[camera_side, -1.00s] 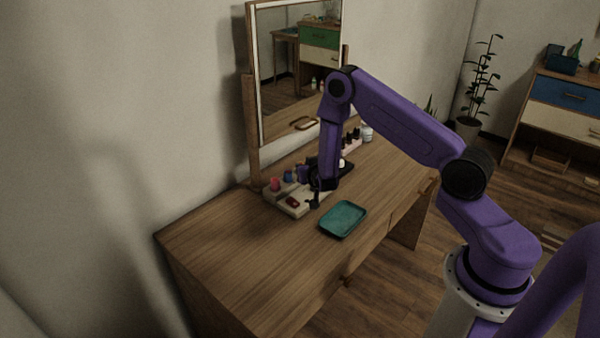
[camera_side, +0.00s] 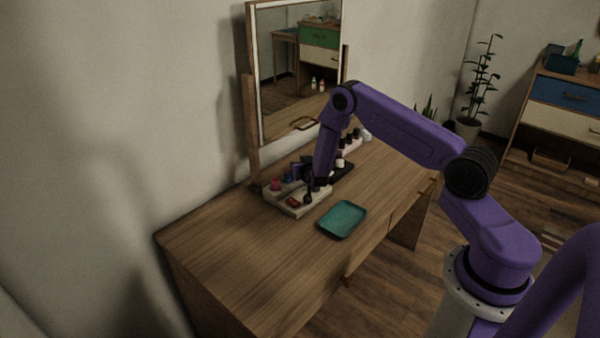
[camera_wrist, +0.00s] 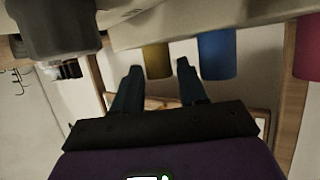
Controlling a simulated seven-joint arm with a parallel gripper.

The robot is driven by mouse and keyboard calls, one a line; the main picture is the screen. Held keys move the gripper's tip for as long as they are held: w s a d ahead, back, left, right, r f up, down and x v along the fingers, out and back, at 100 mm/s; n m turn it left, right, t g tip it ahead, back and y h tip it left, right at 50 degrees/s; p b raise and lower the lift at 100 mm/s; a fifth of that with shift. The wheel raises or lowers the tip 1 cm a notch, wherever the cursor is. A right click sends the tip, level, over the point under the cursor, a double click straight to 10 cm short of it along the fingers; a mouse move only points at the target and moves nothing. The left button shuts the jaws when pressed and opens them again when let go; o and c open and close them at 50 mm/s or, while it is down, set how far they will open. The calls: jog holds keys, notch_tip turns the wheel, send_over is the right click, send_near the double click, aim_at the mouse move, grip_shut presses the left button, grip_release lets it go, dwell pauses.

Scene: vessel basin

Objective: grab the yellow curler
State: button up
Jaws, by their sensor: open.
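The yellow curler (camera_wrist: 156,60) shows in the wrist view, standing out from a pale holder (camera_wrist: 135,28). My gripper (camera_wrist: 160,66) is open, its two dark fingers reaching toward the curler. In the picture the curler lies between the fingertips; I cannot tell whether they touch it. In the side view, my gripper (camera_side: 308,187) is low over the pale holder (camera_side: 291,210) on the wooden table, and I cannot make out the yellow curler there.
A blue curler (camera_wrist: 216,54) stands just right of the yellow one, and a pink curler (camera_wrist: 309,46) farther right. A teal tray (camera_side: 343,219) lies in front of the holder. A mirror (camera_side: 293,65) stands behind. The table's left part is clear.

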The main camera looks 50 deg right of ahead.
grip_shut()
jog(key=shift+r, duration=0.15)
